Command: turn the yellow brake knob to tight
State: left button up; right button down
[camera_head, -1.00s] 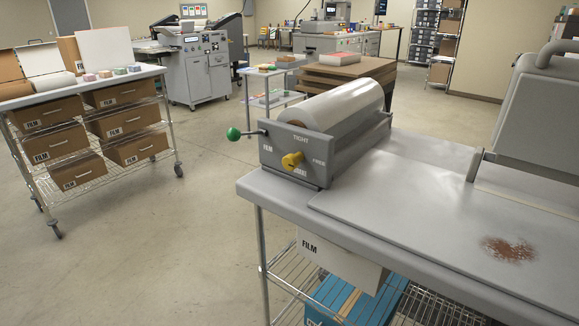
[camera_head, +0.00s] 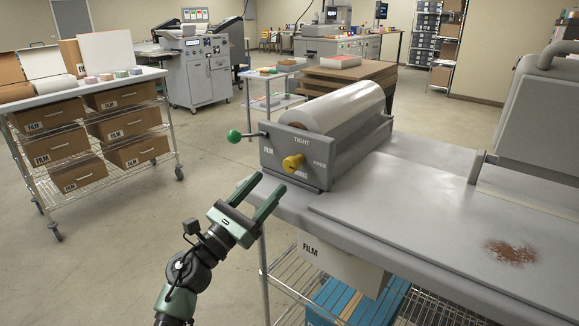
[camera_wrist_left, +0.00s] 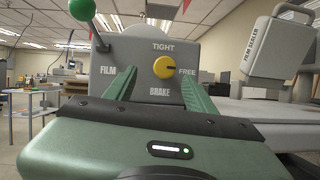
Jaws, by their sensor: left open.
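The yellow brake knob (camera_head: 293,162) sits on the front face of the grey film holder (camera_head: 330,168). It also shows in the left wrist view (camera_wrist_left: 164,67), with TIGHT printed above it, FREE to its right and BRAKE below. Its pointer looks turned toward FREE. My left gripper (camera_head: 262,194) is open and empty, in front of the holder, a short way from the knob and apart from it. In the left wrist view its two green fingers (camera_wrist_left: 158,88) stand on either side of the knob's line, below and short of it. My right gripper is not in view.
A lever with a green ball (camera_head: 234,136) sticks out left of the holder. A white film roll (camera_head: 345,107) lies on top. The grey bench (camera_head: 400,205) runs right, with the film sealer (camera_head: 535,125). A wire cart (camera_head: 95,130) stands left. Floor between is clear.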

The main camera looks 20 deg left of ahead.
aim_at(288, 168)
pick_arm(q)
jog(key=shift+m+g+h, duration=0.3)
jog(key=shift+m+h, duration=0.2)
jog(key=shift+m, duration=0.3)
jog(key=p+x, duration=0.2)
jog(key=x, duration=0.6)
jog(key=shift+d, duration=0.3)
jog(key=shift+f, duration=0.1)
jog(key=shift+c, duration=0.3)
grip_shut()
jog(key=shift+p, duration=0.3)
